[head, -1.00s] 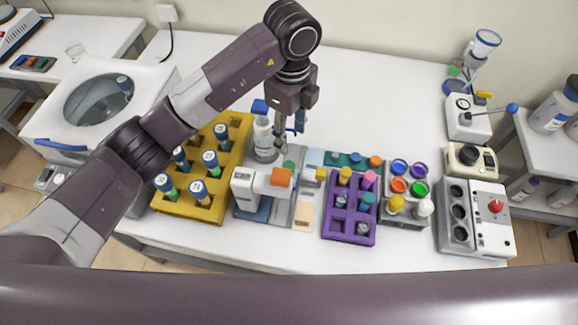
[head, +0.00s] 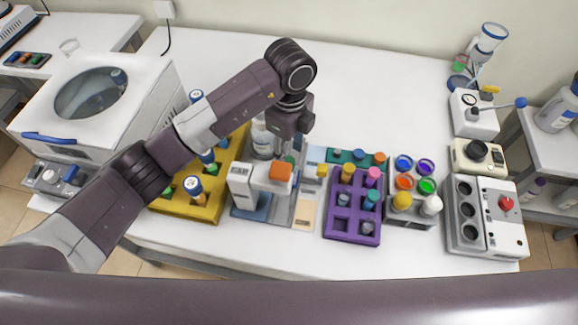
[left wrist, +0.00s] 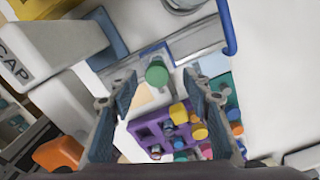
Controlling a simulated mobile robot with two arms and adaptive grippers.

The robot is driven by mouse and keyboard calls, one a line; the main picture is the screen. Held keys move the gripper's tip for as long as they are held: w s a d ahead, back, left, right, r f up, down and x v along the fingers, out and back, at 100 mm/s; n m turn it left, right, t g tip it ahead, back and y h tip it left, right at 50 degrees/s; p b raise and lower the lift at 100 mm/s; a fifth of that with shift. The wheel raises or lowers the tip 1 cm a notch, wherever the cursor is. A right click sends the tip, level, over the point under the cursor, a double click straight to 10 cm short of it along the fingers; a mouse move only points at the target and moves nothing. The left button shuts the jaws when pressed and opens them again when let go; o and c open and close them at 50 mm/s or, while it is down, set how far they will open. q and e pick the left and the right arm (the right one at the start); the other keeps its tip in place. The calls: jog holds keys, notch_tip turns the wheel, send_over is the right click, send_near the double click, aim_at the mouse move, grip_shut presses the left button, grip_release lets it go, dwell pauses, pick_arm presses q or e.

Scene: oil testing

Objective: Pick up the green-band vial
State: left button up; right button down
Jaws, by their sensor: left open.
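A green-topped vial (head: 289,161) stands in the grey fixture beside the white capping machine (head: 241,180). Its round green top (left wrist: 157,73) also shows in the left wrist view, between the fingertips. The lower part of this vial is hidden. My left gripper (left wrist: 160,82) is open, with one finger on each side of the green top, and nothing is clamped. In the head view the left gripper (head: 287,146) points down over the vial, its fingers partly hidden. Whether the fingers touch the vial cannot be told. My right gripper is not in view.
A yellow rack (head: 205,212) with blue-topped tubes is partly behind my arm. A clear bottle (head: 262,140) stands close to the gripper. A purple rack (head: 350,236) of coloured-top vials is at right. The table's back middle (head: 385,95) is clear.

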pick_arm(q)
jog(key=shift+s+a+f+p, duration=0.15)
jog(key=shift+f+p, duration=0.45)
jog(key=shift+f, duration=1.3)
jog(key=shift+c, duration=0.6)
jog(key=c, duration=1)
